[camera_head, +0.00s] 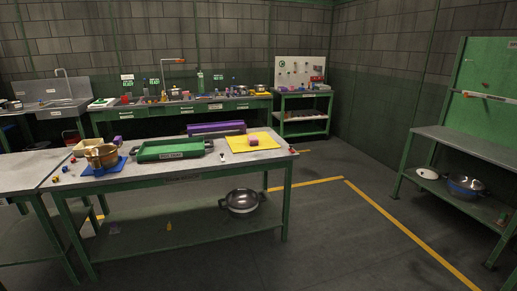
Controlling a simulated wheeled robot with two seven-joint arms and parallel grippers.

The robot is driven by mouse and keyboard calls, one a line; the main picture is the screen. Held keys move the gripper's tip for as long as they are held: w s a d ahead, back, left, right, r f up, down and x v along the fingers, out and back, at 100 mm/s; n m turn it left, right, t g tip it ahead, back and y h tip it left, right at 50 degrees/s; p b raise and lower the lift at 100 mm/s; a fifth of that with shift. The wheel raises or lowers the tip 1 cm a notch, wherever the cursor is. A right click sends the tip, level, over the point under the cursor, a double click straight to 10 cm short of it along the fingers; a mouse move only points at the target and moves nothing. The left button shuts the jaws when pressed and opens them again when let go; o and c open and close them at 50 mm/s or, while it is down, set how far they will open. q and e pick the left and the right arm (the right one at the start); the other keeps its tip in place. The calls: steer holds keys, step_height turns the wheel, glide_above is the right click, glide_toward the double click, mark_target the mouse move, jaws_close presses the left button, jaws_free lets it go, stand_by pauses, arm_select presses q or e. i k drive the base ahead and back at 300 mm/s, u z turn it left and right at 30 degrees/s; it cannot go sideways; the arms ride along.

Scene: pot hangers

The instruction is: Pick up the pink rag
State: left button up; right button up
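I cannot make out a pink rag for certain. Neither of my grippers shows in the head view.
The near table (150,176) bears a green tray (172,149), a purple box (215,128) and a copper pot (101,155) on a blue mat. A pot (242,201) stands on its lower shelf. A green-backed bench (468,143) stands right. The floor between is clear.

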mark_target(253, 141)
steer(key=z, duration=0.15)
steer(key=i, duration=2.4)
steer(key=u, duration=0.25)
